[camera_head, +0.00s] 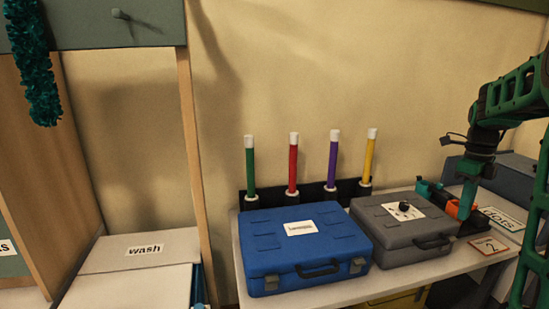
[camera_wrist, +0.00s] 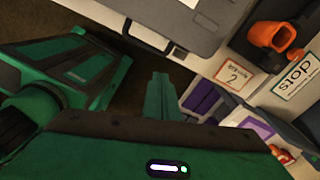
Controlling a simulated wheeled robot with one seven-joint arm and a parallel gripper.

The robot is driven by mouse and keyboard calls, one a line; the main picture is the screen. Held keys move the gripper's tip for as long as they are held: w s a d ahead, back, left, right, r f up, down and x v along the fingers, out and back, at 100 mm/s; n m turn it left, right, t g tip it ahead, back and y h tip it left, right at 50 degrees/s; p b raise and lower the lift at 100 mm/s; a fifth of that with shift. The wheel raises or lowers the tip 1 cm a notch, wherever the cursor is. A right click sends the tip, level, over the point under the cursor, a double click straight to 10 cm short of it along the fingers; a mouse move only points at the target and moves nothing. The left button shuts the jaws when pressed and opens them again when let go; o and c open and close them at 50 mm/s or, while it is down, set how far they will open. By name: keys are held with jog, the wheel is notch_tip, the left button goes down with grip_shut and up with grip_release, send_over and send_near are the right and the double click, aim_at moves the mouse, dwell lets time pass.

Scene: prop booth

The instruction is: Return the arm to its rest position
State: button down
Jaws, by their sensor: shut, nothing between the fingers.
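My arm comes in from the right in the head view and bends downward. My gripper (camera_head: 466,207) hangs at the right of the grey case, in front of the orange item from this angle. In the wrist view my gripper's green fingers (camera_wrist: 158,92) are together with nothing between them. The fingers point toward the gap by the table's front edge. I cannot tell their exact height.
A blue case (camera_head: 300,245) and a grey case (camera_head: 405,228) lie on the white table. Coloured sticks stand upright behind them. An orange item (camera_wrist: 272,38), a "2" card (camera_wrist: 233,75) and a "dots" card (camera_wrist: 295,77) are at the right. A "wash" box (camera_head: 140,250) stands left.

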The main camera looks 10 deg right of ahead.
jog(key=s+a+f+n, duration=0.2)
jog(key=s+a+n, duration=0.6)
jog(key=s+n, duration=0.4)
jog(key=s+a+f+n, duration=0.3)
jog(key=s+a+n, duration=0.6)
jog(key=s+n, duration=0.3)
jog(key=s, duration=0.2)
jog(key=shift+s+a+f+n+t, duration=0.15)
jog(key=shift+s+a+n+t, duration=0.05)
jog(key=shift+s+n+t, duration=0.1)
jog(key=shift+w+f, duration=0.25)
jog(key=shift+w, duration=0.4)
